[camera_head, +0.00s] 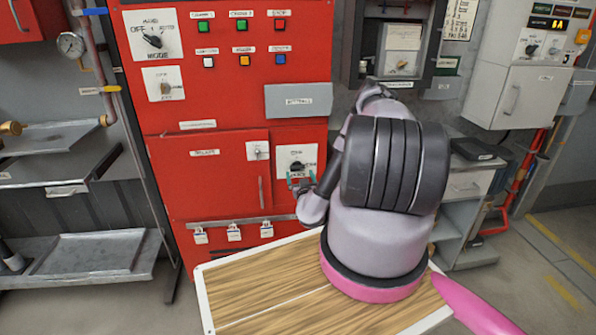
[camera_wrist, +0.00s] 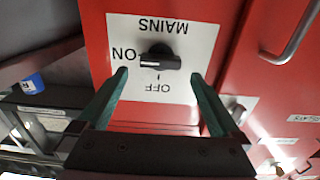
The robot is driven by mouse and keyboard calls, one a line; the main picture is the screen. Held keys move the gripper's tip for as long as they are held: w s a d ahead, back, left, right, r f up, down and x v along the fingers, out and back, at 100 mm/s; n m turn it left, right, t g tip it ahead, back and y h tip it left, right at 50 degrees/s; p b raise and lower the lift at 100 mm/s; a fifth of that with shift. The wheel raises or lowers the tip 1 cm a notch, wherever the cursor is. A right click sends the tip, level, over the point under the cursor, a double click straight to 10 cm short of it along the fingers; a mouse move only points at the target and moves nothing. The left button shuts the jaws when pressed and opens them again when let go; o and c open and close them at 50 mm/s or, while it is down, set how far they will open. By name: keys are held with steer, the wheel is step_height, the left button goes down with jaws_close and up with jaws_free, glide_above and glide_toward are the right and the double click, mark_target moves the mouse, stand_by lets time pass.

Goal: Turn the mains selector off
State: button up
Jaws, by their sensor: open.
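The mains selector (camera_wrist: 160,57) is a black knob on a white plate (camera_wrist: 184,30) set in the red cabinet. The plate's lettering reads upside down in the wrist view, with MAINS, ON and OFF visible. The knob's bar lies roughly level in that view, in line with ON and not with the OFF mark. The selector also shows in the head view (camera_head: 297,166), with its lower part partly covered by my gripper. My gripper (camera_wrist: 160,76) is open and empty, its two teal fingers pointing at the plate on either side of the knob.
The red cabinet door (camera_head: 205,185) with a handle is left of the selector. A smaller switch plate (camera_head: 258,151) is close on its left. A wooden-topped surface (camera_head: 262,290) lies in front of the cabinet.

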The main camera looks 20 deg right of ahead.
mark_target(298, 169)
steer(key=shift+x, duration=2.4)
steer(key=c, duration=1.2)
steer(key=shift+c, duration=0.2)
